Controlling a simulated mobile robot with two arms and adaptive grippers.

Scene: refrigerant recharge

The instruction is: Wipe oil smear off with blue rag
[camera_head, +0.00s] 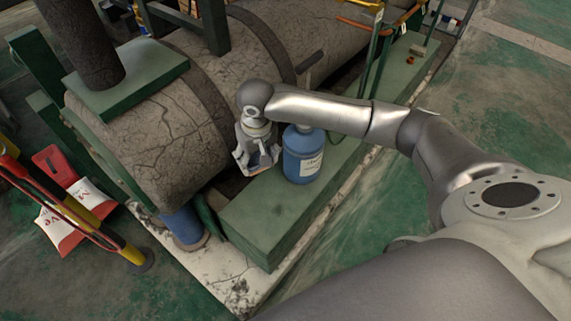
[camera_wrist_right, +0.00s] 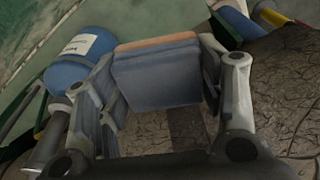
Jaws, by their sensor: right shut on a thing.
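My right gripper (camera_head: 258,165) is low beside the cracked grey tank, above the inner edge of the green beam. It is shut on the blue rag (camera_wrist_right: 158,75), a folded blue-grey pad with an orange-brown edge in the right wrist view. In the head view the rag (camera_head: 262,158) shows only as a small blue patch between the fingers. I cannot clearly make out the oil smear; the gripper and rag may cover part of the surface. Whether the rag touches the tank or beam cannot be told. My left gripper is not in view.
A blue cylinder (camera_head: 302,160) with a white label stands on the green beam (camera_head: 265,218), close right of the gripper. The cracked tank (camera_head: 150,130) fills the left. Green floor at right is open.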

